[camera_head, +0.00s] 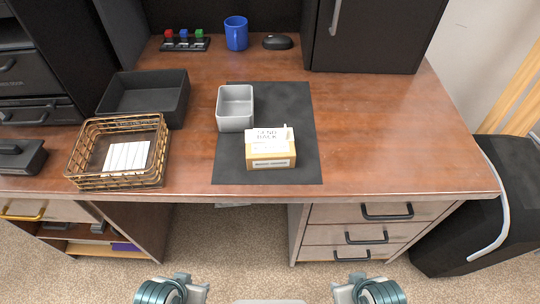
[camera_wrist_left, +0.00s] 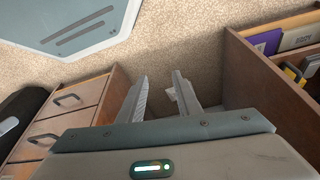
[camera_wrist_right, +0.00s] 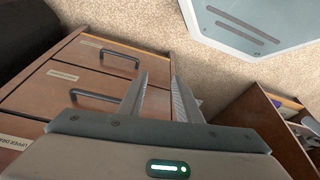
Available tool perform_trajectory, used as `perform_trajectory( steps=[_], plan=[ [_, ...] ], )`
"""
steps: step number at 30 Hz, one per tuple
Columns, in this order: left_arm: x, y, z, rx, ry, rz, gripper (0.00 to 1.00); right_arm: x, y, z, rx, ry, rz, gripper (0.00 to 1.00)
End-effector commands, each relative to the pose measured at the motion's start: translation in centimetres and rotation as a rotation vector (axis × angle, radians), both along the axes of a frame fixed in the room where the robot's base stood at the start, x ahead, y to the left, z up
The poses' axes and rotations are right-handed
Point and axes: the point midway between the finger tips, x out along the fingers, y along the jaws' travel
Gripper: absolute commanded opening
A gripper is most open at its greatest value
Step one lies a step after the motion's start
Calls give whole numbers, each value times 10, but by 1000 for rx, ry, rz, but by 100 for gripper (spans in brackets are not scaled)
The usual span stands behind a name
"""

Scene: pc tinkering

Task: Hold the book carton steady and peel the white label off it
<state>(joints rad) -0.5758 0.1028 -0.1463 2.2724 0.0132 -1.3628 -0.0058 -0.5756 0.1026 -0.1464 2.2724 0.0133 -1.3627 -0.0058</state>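The book carton (camera_head: 258,155) is a small tan box on the dark mat, near the desk's front edge. The white label (camera_head: 267,136), with black print that seems to read "SEND BACK", lies on its top, and a small tab stands up at its right end. A printed strip shows on the carton's front. My left gripper (camera_wrist_left: 160,90) is open and empty. My right gripper (camera_wrist_right: 159,88) is open and empty. Both are low in front of the desk, well apart from the carton; in the head view they show only partly at the bottom edge.
A grey bin (camera_head: 235,122) stands just behind the carton on the mat (camera_head: 290,105). A wire basket (camera_head: 115,178) with white papers and a black tray (camera_head: 180,113) are at left. A blue mug (camera_head: 236,34) and mouse (camera_head: 278,42) sit behind. The desk's right side is clear.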

Motion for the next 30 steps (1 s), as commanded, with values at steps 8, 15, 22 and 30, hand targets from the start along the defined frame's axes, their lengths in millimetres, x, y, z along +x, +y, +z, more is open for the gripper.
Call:
perform_trajectory(
  steps=[8, 15, 22, 30],
  plan=[
    [-6, 2, 9, 3, 12, 0, 31, -6, -2, 9, -4, 12, -1, 31],
    [-6, 2, 10, 4, 11, 1, 58, -6, -2, 10, -4, 11, -1, 31],
    [-6, 3, 26, 5, 10, 1, 84, -6, -3, 26, -5, 11, -1, 31],
    [-5, 5, 75, 9, 10, 4, 84, -6, -6, 75, -10, 9, -4, 31]
  ],
)
